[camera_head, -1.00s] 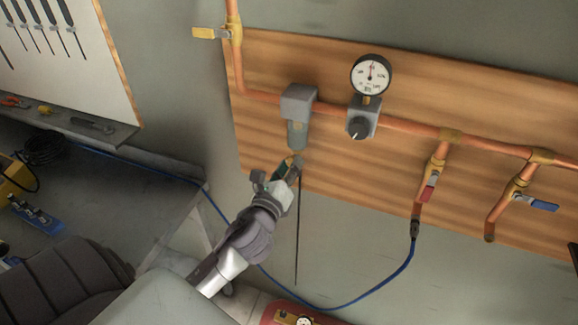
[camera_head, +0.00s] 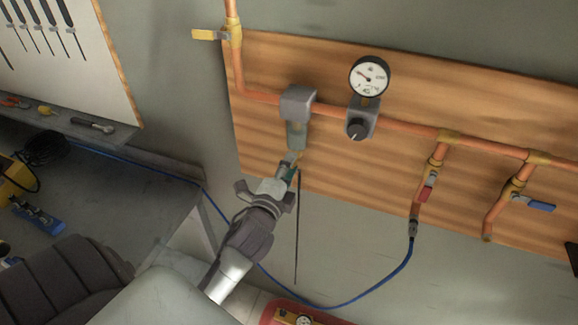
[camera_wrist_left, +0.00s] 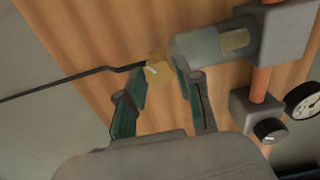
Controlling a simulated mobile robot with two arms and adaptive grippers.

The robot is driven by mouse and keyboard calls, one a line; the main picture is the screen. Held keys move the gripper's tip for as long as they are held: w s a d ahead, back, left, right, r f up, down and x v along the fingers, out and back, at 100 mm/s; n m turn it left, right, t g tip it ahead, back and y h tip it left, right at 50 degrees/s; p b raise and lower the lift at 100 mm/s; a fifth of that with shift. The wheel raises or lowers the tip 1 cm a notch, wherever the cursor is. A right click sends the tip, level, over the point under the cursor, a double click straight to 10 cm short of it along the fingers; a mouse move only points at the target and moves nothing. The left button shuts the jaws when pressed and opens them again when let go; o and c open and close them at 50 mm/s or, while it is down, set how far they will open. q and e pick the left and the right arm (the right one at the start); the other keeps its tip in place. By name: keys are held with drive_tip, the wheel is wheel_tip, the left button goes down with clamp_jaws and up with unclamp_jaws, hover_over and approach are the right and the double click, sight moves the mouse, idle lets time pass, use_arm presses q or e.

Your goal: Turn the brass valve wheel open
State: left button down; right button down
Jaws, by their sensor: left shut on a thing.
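The brass valve wheel (camera_wrist_left: 158,70) sits at the lower end of a grey filter bowl (camera_head: 297,135), which hangs under a grey block on the copper pipe. My left gripper (camera_head: 289,162) reaches up to it from below. In the left wrist view, the gripper's green-padded fingers (camera_wrist_left: 163,82) are on either side of the brass piece and shut on it. The fingers hide part of the wheel, and in the head view it is mostly covered. My right gripper is not in view.
A thin dark tube (camera_head: 298,230) hangs beside my left gripper. A pressure gauge (camera_head: 369,75) and regulator knob (camera_head: 358,128) are to the right. A red-handled valve (camera_head: 427,187) and blue-handled valve (camera_head: 541,206) are farther right. A blue hose (camera_head: 385,283) loops below.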

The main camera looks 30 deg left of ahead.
use_arm(q)
drive_tip(key=n, duration=0.5)
drive_tip(key=shift+r+n+p, duration=0.1)
drive_tip(key=shift+n+p, duration=0.2)
drive_tip(key=shift+p, duration=0.1)
idle(0.3)
drive_tip(key=c, duration=0.8)
unclamp_jaws()
drive_tip(key=shift+o, duration=0.2)
drive_tip(key=v, duration=1.2)
